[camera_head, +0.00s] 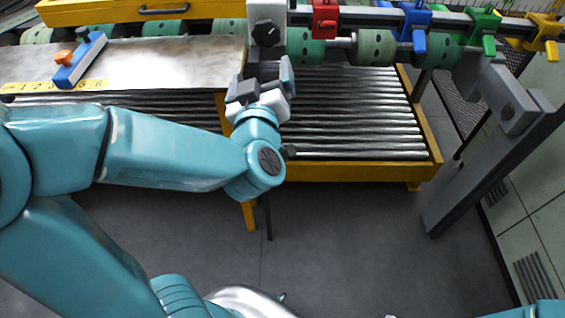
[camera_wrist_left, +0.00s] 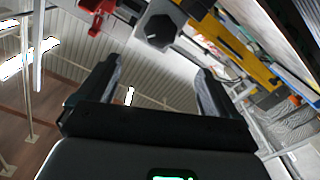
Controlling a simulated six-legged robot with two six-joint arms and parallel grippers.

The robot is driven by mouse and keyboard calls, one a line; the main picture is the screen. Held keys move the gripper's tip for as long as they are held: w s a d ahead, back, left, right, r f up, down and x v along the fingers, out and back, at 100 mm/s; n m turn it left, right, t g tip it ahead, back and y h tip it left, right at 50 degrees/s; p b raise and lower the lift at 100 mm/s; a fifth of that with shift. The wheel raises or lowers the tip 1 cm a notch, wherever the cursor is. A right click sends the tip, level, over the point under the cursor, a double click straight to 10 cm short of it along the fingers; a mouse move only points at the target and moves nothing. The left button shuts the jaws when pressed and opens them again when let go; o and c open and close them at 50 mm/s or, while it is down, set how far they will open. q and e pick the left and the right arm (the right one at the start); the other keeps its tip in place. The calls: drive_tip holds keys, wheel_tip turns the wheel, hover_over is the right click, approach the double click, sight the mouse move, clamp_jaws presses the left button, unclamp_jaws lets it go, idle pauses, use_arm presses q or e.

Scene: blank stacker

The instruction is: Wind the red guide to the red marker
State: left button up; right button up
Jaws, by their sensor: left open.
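The red guide (camera_head: 325,20) sits on the dark rail at the top of the head view, just right of a grey housing. It also shows at the top of the left wrist view (camera_wrist_left: 97,10). A dark faceted knob (camera_head: 267,33) is on the front of that housing and shows in the left wrist view (camera_wrist_left: 161,27). My left gripper (camera_head: 263,82) is open and empty, below the knob and apart from it. In the left wrist view its fingers (camera_wrist_left: 160,70) stand wide apart, with the knob beyond them. I cannot make out a red marker. My right gripper is out of view.
Blue (camera_head: 413,22), green (camera_head: 483,27) and yellow (camera_head: 543,35) guides stand farther right on the rail. A roller bed (camera_head: 350,115) with a yellow frame lies below. A metal plate (camera_head: 170,62) with a numbered strip and blue slider (camera_head: 80,60) is at left.

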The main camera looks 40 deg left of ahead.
use_arm(q)
drive_tip(key=w+d+f+m+g+h+b, duration=0.1)
drive_tip(key=f+m+g+h+b, duration=0.1)
drive_tip(key=f, duration=1.1)
drive_tip(key=w+d+f+m+g+h+b, duration=0.1)
drive_tip(key=w+f+m+h+b, duration=0.1)
drive_tip(key=f, duration=1.2)
drive_tip(key=shift+w+d+f+m+g, duration=0.15)
drive_tip(key=shift+w+m+g, duration=0.05)
drive_tip(key=shift+m+g, duration=0.2)
drive_tip(key=s+d+f+m+g+h, duration=0.1)
drive_tip(key=s+d+f+g+h, duration=0.15)
drive_tip(key=f, duration=0.55)
drive_tip(key=s+d+f+m+g+h, duration=0.2)
drive_tip(key=s+d+f, duration=0.15)
drive_tip(key=f, duration=0.55)
drive_tip(key=s+d+f+g+h, duration=0.2)
drive_tip(key=s+d+f+g, duration=0.1)
drive_tip(key=s+d, duration=0.2)
drive_tip(key=s+d+f+m+g+h, duration=0.1)
drive_tip(key=s+d+f+g+h, duration=0.1)
drive_tip(key=s+d, duration=0.3)
drive_tip(key=s+g+h, duration=0.1)
drive_tip(key=s, duration=0.1)
drive_tip(key=shift+s+d+f, duration=0.35)
drive_tip(key=shift+f, duration=0.05)
drive_tip(key=shift+h, duration=0.25)
